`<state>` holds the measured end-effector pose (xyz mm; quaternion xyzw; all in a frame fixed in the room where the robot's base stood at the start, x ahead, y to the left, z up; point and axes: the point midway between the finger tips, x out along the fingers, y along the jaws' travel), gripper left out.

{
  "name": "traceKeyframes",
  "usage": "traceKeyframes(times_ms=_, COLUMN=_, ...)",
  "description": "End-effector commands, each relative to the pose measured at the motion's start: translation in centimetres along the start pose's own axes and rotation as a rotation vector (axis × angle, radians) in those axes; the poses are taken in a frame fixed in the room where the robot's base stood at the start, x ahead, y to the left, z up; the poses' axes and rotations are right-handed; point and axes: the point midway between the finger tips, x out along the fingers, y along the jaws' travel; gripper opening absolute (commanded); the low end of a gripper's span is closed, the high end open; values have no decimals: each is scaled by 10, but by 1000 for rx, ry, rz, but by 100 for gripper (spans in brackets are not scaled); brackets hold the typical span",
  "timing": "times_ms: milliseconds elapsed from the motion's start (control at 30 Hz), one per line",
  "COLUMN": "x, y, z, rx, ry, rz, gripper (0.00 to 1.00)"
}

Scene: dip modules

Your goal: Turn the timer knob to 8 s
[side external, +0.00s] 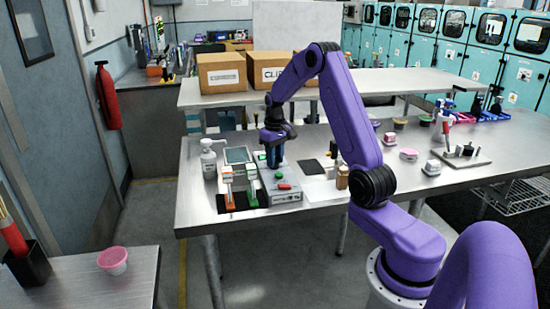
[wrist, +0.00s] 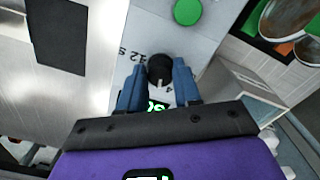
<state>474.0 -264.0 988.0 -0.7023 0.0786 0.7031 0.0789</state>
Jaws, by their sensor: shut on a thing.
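The timer knob (wrist: 159,66) is a small round black knob on the grey panel of the control box (side external: 288,196). In the wrist view my gripper (wrist: 160,76) has its two blue fingers on either side of the knob, shut on it. Printed marks "12 S" and "4" show around the knob; where its pointer stands I cannot tell. A green-lit display (wrist: 156,105) is mostly hidden behind my gripper, so its reading is unclear. In the side view my gripper (side external: 273,165) points down at the far part of the box, and the fingers hide the knob.
A green button (wrist: 187,12) sits beyond the knob on the panel. A red button (side external: 284,186) shows on the box. Left of the box stand orange and green holders (side external: 250,201) and a white pump bottle (side external: 208,158). A dark mat (side external: 312,167) lies to the right.

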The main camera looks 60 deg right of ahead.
Motion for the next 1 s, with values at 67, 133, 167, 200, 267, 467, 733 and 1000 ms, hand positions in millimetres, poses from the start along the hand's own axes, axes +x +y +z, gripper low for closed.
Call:
traceKeyframes(times_ms=67, x=-2, y=-1, z=-1, rx=72, ry=4, rz=1, gripper=2)
traceKeyframes(times_ms=133, x=-2, y=-1, z=-1, rx=139, ry=4, rz=1, gripper=2)
traceKeyframes(times_ms=167, x=-2, y=-1, z=-1, rx=168, ry=4, rz=1, gripper=2)
traceKeyframes(times_ms=200, x=-2, y=-1, z=-1, rx=206, ry=4, rz=1, gripper=2)
traceKeyframes(times_ms=267, x=-2, y=-1, z=-1, rx=263, ry=5, rz=1, gripper=2)
traceKeyframes(times_ms=467, x=-2, y=-2, z=-2, rx=448, ry=5, rz=0, gripper=2)
traceKeyframes(times_ms=733, x=-2, y=-2, z=-2, rx=655, ry=6, rz=0, gripper=2)
traceKeyframes(times_ms=1000, x=-2, y=-2, z=-2, rx=780, ry=6, rz=-1, gripper=2)
